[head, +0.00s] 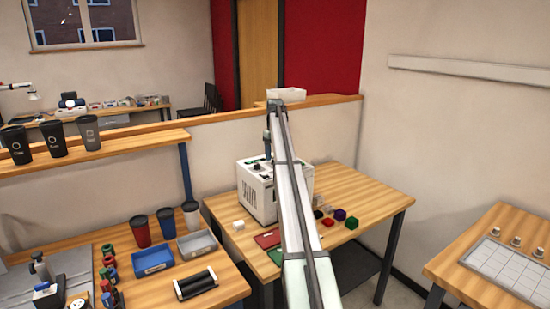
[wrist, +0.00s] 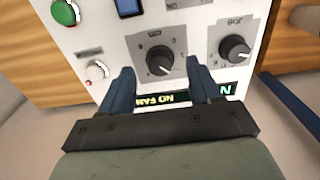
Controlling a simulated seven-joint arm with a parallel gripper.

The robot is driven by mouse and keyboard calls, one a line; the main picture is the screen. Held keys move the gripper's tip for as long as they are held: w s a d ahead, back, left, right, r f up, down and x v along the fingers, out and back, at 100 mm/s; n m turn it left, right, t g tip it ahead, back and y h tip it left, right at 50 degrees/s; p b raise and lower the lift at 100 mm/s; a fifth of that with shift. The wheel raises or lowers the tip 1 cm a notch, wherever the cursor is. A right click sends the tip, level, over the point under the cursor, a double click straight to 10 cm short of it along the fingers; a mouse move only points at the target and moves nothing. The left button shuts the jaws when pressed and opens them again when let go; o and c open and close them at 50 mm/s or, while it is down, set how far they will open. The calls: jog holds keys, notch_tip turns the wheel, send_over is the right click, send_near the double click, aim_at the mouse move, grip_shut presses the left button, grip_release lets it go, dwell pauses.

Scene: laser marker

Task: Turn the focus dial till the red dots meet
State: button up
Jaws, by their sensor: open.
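The white laser marker (head: 255,192) stands on the wooden table in the head view, partly hidden behind my arm. In the wrist view its panel carries a dark dial (wrist: 159,62) on a grey plate and a second dark dial (wrist: 235,48) to the right. The labels are too blurred to tell which is the focus dial. My gripper (wrist: 160,75) is open, its blue fingers to the left and right of the first dial's lower part; contact cannot be told. No red dots can be made out.
The panel also has a green button (wrist: 64,12), a small white knob (wrist: 97,71) and a lit text strip (wrist: 155,99). Small coloured blocks (head: 338,215) and a red plate (head: 268,239) lie near the marker. Cups and trays fill the left bench.

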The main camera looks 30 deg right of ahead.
notch_tip(320, 180, up, 12)
dwell(0.4)
dwell(0.4)
